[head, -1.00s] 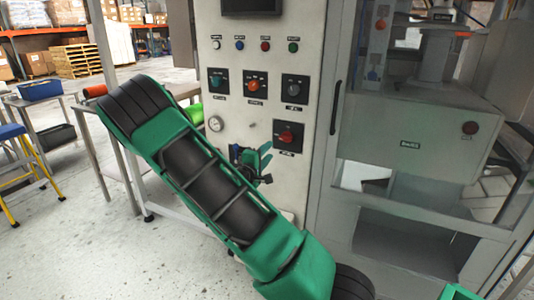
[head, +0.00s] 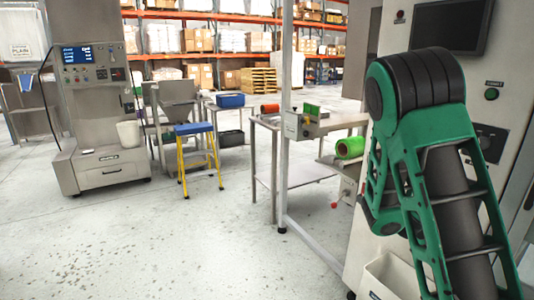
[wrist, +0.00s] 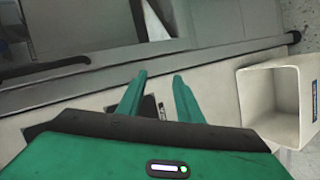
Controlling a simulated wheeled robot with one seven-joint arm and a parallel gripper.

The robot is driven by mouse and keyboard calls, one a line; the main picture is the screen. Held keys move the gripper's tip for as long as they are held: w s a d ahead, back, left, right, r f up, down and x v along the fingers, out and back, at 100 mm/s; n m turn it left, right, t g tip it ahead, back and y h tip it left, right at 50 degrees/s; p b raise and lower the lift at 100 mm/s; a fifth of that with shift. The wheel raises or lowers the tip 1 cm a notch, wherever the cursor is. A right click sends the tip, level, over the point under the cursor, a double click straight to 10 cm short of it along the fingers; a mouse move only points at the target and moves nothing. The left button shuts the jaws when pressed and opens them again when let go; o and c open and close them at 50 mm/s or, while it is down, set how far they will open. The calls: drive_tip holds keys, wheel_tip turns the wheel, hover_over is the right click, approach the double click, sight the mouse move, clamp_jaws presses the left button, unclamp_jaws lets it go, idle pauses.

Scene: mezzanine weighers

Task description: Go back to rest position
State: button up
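My gripper (wrist: 158,98) shows in the wrist view with two green fingers apart and nothing between them. Behind the fingers is the pale front of a machine cabinet. In the head view my green and black arm fills the right side and hides much of the control cabinet (head: 361,235); the gripper itself cannot be seen there.
A white open bin (wrist: 270,100) is right of my fingers in the wrist view. Farther left are a yellow stool (head: 199,160) and a steel machine (head: 98,110). The floor at front left is clear.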

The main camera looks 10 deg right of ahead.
drive_tip(key=s+a+r+m+y, duration=0.2)
drive_tip(key=s+a+y, duration=0.4)
drive_tip(key=s+a, duration=0.5)
drive_tip(key=s+a+r+m+y, duration=0.2)
drive_tip(key=s+a+y, duration=0.5)
drive_tip(key=s+a, duration=0.4)
drive_tip(key=shift+a+r+g, duration=0.3)
drive_tip(key=shift+a+r, duration=0.05)
drive_tip(key=shift+a, duration=0.2)
drive_tip(key=shift+w+f, duration=0.25)
drive_tip(key=shift+w, duration=0.4)
